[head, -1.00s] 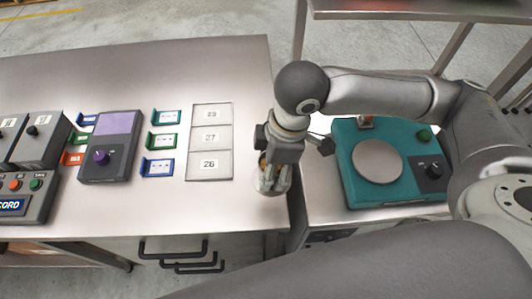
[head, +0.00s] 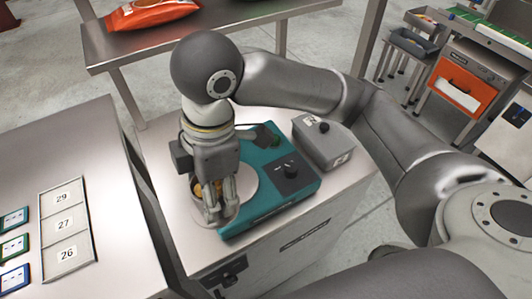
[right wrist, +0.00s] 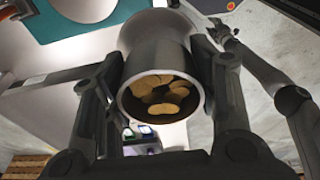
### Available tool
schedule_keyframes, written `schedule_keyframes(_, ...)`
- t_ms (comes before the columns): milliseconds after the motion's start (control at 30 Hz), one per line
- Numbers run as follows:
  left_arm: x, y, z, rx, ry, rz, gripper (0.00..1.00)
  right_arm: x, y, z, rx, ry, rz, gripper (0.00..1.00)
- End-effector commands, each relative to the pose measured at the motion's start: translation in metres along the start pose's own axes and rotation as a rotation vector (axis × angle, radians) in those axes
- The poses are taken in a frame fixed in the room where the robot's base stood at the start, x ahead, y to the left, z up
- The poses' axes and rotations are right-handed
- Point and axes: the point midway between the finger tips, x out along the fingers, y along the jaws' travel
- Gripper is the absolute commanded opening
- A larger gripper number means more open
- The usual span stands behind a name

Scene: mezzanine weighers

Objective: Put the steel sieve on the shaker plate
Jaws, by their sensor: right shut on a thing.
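The steel sieve (right wrist: 160,48) is a round metal cup with several yellowish slices inside in the right wrist view. My right gripper (head: 222,208) is shut on it, with fingers on both sides, and largely hides it in the head view. The shaker plate (head: 246,186) is a pale disc on a teal machine (head: 262,218). The sieve appears at the plate's front left edge; whether it touches the plate cannot be told. In the right wrist view, what looks like my left gripper (right wrist: 222,34) shows small at the right; its fingers are unclear.
A grey box with a black knob (head: 323,142) stands right of the teal machine. A shelf with an orange bag (head: 150,12) is behind. At left is a table with numbered squares (head: 65,225), across a gap. The bench front right is clear.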

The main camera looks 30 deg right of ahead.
Motion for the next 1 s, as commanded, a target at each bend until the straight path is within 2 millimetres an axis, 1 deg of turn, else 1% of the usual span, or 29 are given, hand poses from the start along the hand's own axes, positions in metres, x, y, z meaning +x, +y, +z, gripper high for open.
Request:
schedule_keyframes(33,-0.001,-0.009,0.002,0.003,-0.003,-0.010,0.40,0.001,0.006,0.004,0.006,-0.001,-0.002,0.20)
schedule_keyframes(200,-0.007,-0.037,0.009,0.005,-0.013,-0.044,0.40,0.015,0.037,0.030,0.011,-0.003,-0.005,0.20)
schedule_keyframes(333,-0.013,-0.048,0.012,0.004,-0.019,-0.057,0.40,0.025,0.064,0.051,0.010,-0.003,-0.004,0.20)
schedule_keyframes(367,-0.014,-0.048,0.012,0.004,-0.019,-0.057,0.40,0.028,0.069,0.056,0.010,-0.004,-0.003,0.20)
schedule_keyframes(500,-0.016,-0.040,0.010,0.002,-0.017,-0.048,0.40,0.053,0.087,0.072,0.006,-0.003,-0.005,0.20)
schedule_keyframes(600,-0.017,-0.028,0.008,0.001,-0.014,-0.034,0.40,0.066,0.097,0.080,0.004,-0.003,-0.003,0.20)
schedule_keyframes(700,-0.017,-0.020,0.006,0.004,-0.012,-0.024,0.40,0.073,0.102,0.085,0.002,-0.002,-0.002,0.20)
schedule_keyframes(867,-0.019,-0.020,0.005,0.007,-0.010,-0.024,0.40,0.083,0.110,0.092,0.004,-0.002,-0.001,0.20)
schedule_keyframes(1000,-0.029,-0.025,0.005,0.008,-0.011,-0.030,0.40,0.103,0.109,0.095,0.001,-0.002,-0.003,0.20)
